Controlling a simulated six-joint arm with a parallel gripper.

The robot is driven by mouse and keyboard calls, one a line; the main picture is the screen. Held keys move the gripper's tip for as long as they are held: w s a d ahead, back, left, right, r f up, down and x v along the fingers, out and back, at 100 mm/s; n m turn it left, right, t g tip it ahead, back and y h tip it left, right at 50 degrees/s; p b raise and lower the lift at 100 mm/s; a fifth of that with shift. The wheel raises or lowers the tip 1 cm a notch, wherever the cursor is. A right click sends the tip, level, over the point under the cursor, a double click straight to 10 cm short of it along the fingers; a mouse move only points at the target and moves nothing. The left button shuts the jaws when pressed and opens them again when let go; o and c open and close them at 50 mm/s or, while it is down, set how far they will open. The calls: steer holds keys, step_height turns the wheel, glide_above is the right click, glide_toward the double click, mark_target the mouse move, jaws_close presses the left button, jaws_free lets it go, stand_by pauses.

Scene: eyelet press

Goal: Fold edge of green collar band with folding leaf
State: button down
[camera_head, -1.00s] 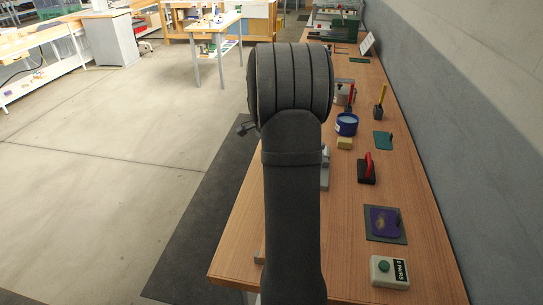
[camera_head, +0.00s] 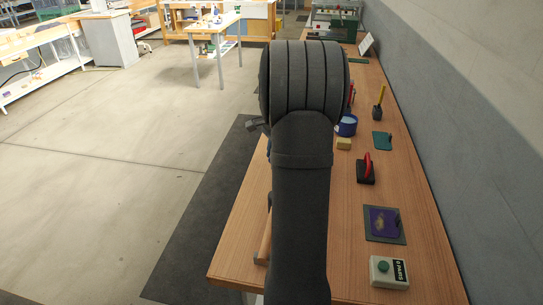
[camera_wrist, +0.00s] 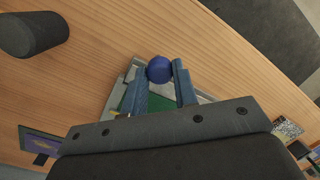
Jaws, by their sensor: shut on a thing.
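In the wrist view, my gripper (camera_wrist: 160,82) has its two blue fingers closed on either side of a round blue knob (camera_wrist: 159,69). I take the knob to be the folding leaf's handle, but the leaf itself is mostly hidden by the fingers and palm. A grey fixture (camera_wrist: 118,87) lies under the fingers. A green patch, likely the green collar band (camera_wrist: 160,103), shows inside it between the fingers. Whether its edge is flat or folded cannot be told. In the head view my arm hides the fixture, band and fingers.
On the wooden bench (camera_head: 330,220), to the right of my arm, are a button box (camera_head: 389,270), a purple piece on a dark mat (camera_head: 383,222), a red-handled tool (camera_head: 366,170), a yellow block (camera_head: 343,144) and a blue tub (camera_head: 346,126). A grey wall (camera_head: 450,150) bounds the right side.

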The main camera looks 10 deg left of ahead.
steer(key=d+y, duration=0.1)
steer(key=d+r+y, duration=0.1)
steer(key=shift+d+r+y, duration=0.1)
steer(key=shift+y, duration=0.3)
steer(key=d+y, duration=0.3)
steer(key=shift+r+y, duration=0.3)
steer(key=shift+r, duration=0.1)
steer(key=d+y, duration=0.2)
steer(key=shift+y, duration=0.4)
steer(key=d+y, duration=0.1)
steer(key=d+f+y, duration=0.1)
steer(key=d+y, duration=0.1)
steer(key=shift+y, duration=0.3)
steer(key=shift+d, duration=0.3)
steer(key=shift+d+f, duration=0.85)
steer(key=shift+d, duration=0.05)
steer(key=shift+s+d+f, duration=0.1)
steer(key=shift+d+f, duration=0.35)
steer(key=shift+f, duration=0.25)
steer(key=shift+s+d+f, duration=0.1)
steer(key=shift+d+f, duration=0.3)
steer(key=shift+f, duration=0.3)
steer(key=shift+d+f, duration=0.1)
steer(key=shift+f, duration=0.05)
